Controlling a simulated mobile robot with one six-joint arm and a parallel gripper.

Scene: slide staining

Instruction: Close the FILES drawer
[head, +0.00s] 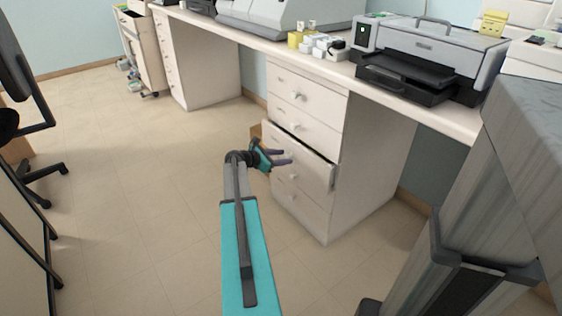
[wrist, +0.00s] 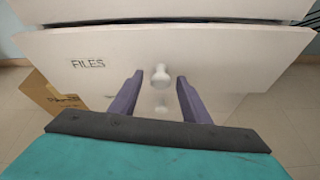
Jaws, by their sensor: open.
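The FILES drawer (wrist: 90,48) is a pale front with a white round knob (wrist: 160,77) and the label FILES at its left. In the head view the FILES drawer (head: 312,165) is the third front down in the cabinet under the bench, and it stands out from the fronts around it. My gripper (head: 288,157) is in front of this drawer. In the wrist view my gripper (wrist: 158,90) is open, with one purple finger on each side of the knob. I cannot tell whether the fingers touch the drawer front.
Other drawers of the cabinet (head: 370,170) are above and below. A cardboard box (wrist: 50,98) is on the floor beside it. A printer (head: 430,60) stands on the bench (head: 450,118). An office chair (head: 40,170) is at the left. The floor (head: 150,190) between is clear.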

